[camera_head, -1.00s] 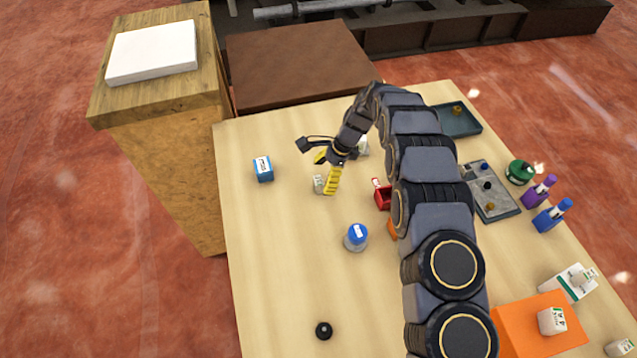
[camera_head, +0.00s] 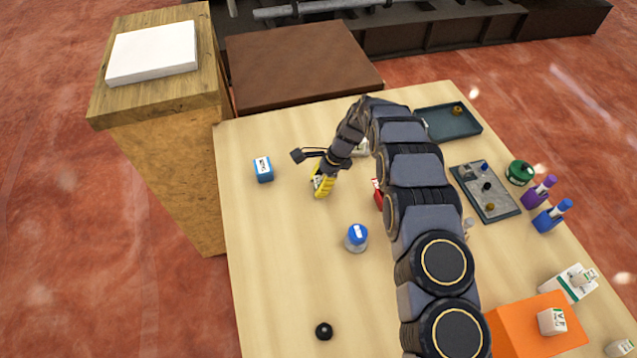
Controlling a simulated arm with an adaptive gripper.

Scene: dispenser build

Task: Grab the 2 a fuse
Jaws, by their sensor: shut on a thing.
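My gripper (camera_head: 322,185) has yellow fingers and is low over the left middle of the table. It is shut on a small white labelled block (camera_head: 318,181), mostly hidden between the fingers. The label is too small to read, so I cannot tell from it whether this is the 2 A fuse. Other white labelled pieces are a block (camera_head: 552,321) on the orange box (camera_head: 515,340) and one at the bottom right corner (camera_head: 620,348).
A blue labelled block (camera_head: 263,169) stands left of my gripper, and a blue-capped jar (camera_head: 356,238) stands nearer. A red object (camera_head: 377,192) is partly behind my arm. A grey tray (camera_head: 497,211) and a dark green tray (camera_head: 470,129) lie right. The table's left front is mostly clear.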

